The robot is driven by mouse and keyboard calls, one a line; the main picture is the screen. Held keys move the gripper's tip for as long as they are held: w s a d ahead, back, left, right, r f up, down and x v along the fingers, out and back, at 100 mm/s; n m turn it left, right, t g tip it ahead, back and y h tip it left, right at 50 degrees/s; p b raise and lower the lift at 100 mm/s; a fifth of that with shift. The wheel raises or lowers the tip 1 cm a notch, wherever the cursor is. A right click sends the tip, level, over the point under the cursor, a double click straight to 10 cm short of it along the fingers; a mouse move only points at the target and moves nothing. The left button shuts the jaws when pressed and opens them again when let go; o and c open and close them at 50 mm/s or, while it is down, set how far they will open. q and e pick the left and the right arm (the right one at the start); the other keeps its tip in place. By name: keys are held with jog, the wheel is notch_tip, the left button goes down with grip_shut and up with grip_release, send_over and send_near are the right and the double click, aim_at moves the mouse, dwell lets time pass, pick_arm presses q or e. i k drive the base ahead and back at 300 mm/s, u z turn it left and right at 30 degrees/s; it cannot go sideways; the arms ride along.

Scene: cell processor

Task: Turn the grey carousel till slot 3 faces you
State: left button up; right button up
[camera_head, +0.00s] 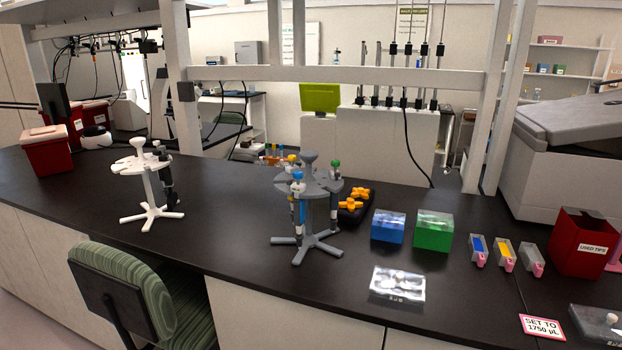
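The grey carousel (309,240) stands upright on the black bench near the middle of the camera_head view, on a splayed foot. Its round top holds pipettes. A blue-topped pipette (298,186) hangs at the front, slightly left. A green-topped pipette (335,172) hangs at the right. A yellow-topped one (291,158) shows at the back left. Slot numbers are too small to read, so I cannot tell which slot faces me. Neither of my grippers shows in this view.
A white carousel (149,195) with dark pipettes stands to the left. Orange pieces on a black block (352,204), a blue box (388,226) and a green box (433,231) stand right of the grey carousel. A clear-lidded tray (397,284) lies in front. Bench between the carousels is clear.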

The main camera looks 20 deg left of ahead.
aim_at(316, 181)
jog(key=u, duration=1.15)
jog(key=i, duration=0.4)
jog(key=z, duration=0.45)
